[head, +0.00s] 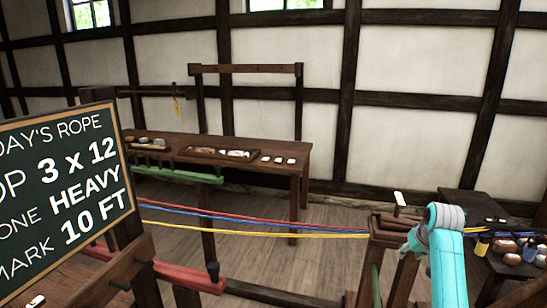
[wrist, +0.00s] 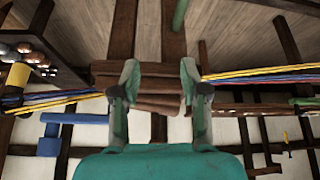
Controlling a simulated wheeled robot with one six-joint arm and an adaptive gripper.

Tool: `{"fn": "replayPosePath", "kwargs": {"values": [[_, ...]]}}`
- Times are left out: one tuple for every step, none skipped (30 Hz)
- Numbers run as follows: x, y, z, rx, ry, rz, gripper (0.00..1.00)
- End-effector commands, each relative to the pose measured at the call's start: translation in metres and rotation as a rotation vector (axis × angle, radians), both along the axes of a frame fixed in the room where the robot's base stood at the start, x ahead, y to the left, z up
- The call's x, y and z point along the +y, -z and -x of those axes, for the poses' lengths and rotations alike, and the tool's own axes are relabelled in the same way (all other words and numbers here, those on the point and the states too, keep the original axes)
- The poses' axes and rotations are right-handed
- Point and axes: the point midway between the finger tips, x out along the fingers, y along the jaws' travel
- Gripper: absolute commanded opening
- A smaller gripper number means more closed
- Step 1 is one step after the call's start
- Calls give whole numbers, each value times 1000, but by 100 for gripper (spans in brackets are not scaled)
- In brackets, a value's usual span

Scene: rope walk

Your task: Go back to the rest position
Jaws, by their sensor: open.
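My teal arm reaches up at the right of the head view, and my gripper (head: 412,240) bends left beside a wooden stand (head: 392,222). In the wrist view my gripper (wrist: 158,92) has its two grey-green fingers spread well apart. The wooden stand top (wrist: 155,80) shows in the gap beyond them; I see nothing held. Red, blue and yellow strands (head: 270,229) run from the left to the stand.
A chalkboard (head: 62,190) stands close at left. A long wooden bench (head: 232,142) with trays is at the back wall. A dark side table (head: 492,248) with several small items is at right. Floor (head: 262,262) shows between the wooden frames.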

Motion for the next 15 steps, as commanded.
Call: {"fn": "replayPosePath", "kwargs": {"values": [[8,26,7,-6,-1,0,45],[12,38,10,-16,-2,3,45],[18,55,15,-29,-2,4,45],[23,66,19,-38,-3,7,45],[27,78,23,-48,-2,9,45],[32,93,29,-61,-2,11,45],[37,104,34,-72,-2,13,45],[41,114,39,-82,-2,15,45],[47,128,46,-94,-2,17,45],[51,138,52,-103,-3,19,45],[56,148,58,-114,-2,21,45],[62,160,66,-127,-3,23,45],[66,170,73,-137,-4,26,45],[70,178,80,-147,-4,27,45],[76,190,89,-159,-5,29,45]]}}
